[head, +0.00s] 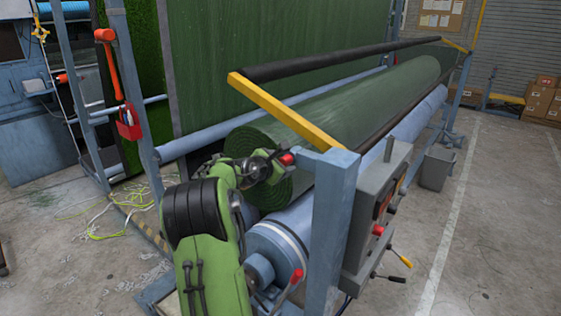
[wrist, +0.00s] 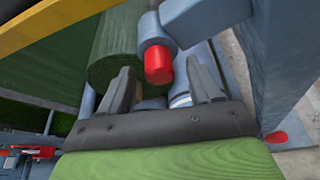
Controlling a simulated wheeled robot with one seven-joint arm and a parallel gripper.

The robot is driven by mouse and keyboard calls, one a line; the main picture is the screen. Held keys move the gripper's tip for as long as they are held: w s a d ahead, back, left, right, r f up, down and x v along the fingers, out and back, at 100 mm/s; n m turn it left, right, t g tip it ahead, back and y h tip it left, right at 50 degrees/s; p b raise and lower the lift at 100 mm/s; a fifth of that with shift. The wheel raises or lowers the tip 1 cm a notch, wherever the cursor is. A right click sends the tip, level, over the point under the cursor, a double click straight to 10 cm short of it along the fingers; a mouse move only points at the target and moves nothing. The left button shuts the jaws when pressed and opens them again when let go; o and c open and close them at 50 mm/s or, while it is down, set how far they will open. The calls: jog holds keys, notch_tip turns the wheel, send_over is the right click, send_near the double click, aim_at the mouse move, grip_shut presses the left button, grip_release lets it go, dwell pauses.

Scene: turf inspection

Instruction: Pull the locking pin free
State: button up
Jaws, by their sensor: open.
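A short red-ended knob, which appears to be the locking pin (head: 287,158), sticks out at the upper corner of the blue-grey frame post. In the wrist view the red end of the pin (wrist: 158,66) points toward me from a blue-grey round housing (wrist: 156,27). My gripper (wrist: 160,78) is open, with one dark finger on each side of the red end. I cannot tell whether either finger touches it. In the head view my gripper (head: 276,163) is close to the pin, partly hidden by my own arm.
A green turf roll (head: 345,105) lies behind the pin, above blue rollers (head: 290,222). A yellow bar (head: 285,112) slants overhead. The blue-grey post (head: 333,225) and control box (head: 370,215) stand at right. A red-tipped lever (head: 297,277) is below. Loose strands (head: 110,213) litter the left floor.

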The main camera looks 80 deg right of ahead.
grip_shut()
jog(key=c, duration=0.8)
grip_release()
jog(key=c, duration=0.3)
jog(key=shift+w+a+b, duration=0.4)
jog(key=shift+w+a, duration=0.5)
jog(key=shift+a, duration=1.15)
jog(key=shift+w+a+b, duration=0.4)
jog(key=shift+w+a, duration=0.45)
jog(key=shift+a, duration=1.15)
jog(key=shift+w+a+b, duration=0.4)
jog(key=shift+w+a, duration=0.5)
jog(key=shift+a, duration=1.15)
jog(key=shift+w+a, duration=0.35)
jog(key=shift+a, duration=0.45)
jog(key=shift+w+a, duration=0.3)
jog(key=shift+a, duration=0.45)
jog(key=shift+w+a, duration=0.35)
jog(key=shift+a, duration=0.45)
